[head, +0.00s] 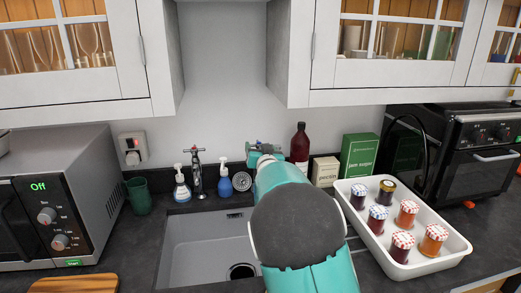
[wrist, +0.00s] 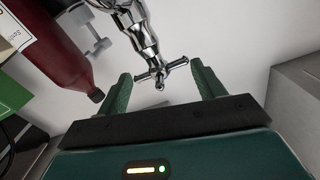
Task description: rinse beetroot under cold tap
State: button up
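My gripper (wrist: 164,82) is open in the wrist view. The cross handle of a chrome tap (wrist: 146,42) shows between its two green fingers, its left end close to the left finger; I cannot tell whether they touch. In the head view my gripper (head: 264,148) is at the back of the counter, mostly behind my arm, which hides most of this tap. Another chrome tap (head: 197,172) stands left of it, behind the sink (head: 190,250). No marking shows which tap is cold. The visible part of the sink holds only a drain. I see no beetroot.
Two soap dispensers (head: 181,187) (head: 225,183) flank the left tap. A dark red bottle (head: 300,146) stands right of my gripper, also close in the wrist view (wrist: 58,48). Boxes (head: 358,156) and a white tray (head: 440,262) of jars are right. Cabinets (head: 395,72) hang above.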

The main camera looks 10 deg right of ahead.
jog(key=c, duration=0.4)
jog(key=shift+o, duration=0.2)
jog(key=shift+d, duration=0.15)
jog(key=shift+w+d+n+y, duration=0.1)
jog(key=shift+d+n+y, duration=0.1)
jog(key=shift+n+y, duration=0.55)
jog(key=shift+n+g+y, duration=0.3)
jog(key=shift+n+y, duration=0.55)
jog(key=shift+y, duration=0.9)
jog(key=shift+f, duration=0.1)
jog(key=o, duration=1)
jog(key=shift+c, duration=0.2)
